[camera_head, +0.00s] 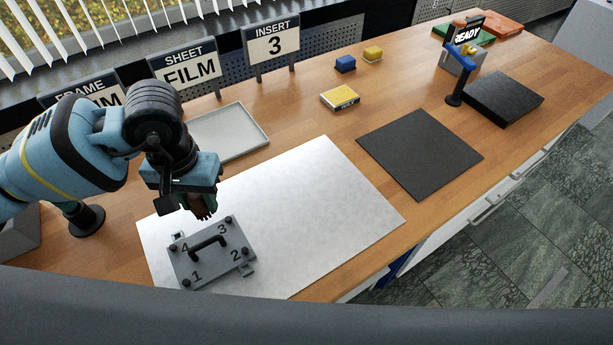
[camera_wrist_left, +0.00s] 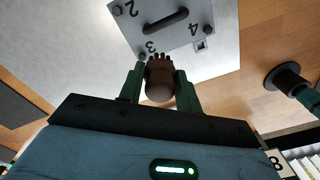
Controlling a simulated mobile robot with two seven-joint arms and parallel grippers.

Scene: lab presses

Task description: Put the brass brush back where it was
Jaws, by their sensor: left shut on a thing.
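My left gripper (camera_head: 203,205) comes in from the left over the silver sheet (camera_head: 330,190). In the left wrist view its two green fingers (camera_wrist_left: 160,92) are shut on a brown, rounded thing with short bristle-like tips, which looks like the brass brush (camera_wrist_left: 160,82). In the head view the brush (camera_head: 200,208) is mostly hidden by the gripper. It is held close to the far edge of a grey plate (camera_head: 188,268) with a black handle and corner knobs numbered 1 to 4. Whether it touches the plate is unclear. My right gripper is not in view.
A pale tray (camera_head: 259,127) lies behind the sheet, near signs FRAME, FILM (camera_head: 190,67) and INSERT 3 (camera_head: 275,43). A black mat (camera_head: 420,150), a yellow box (camera_head: 340,98), two small blocks, a black slab (camera_head: 503,97) and a READY device (camera_head: 462,58) lie to the right.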

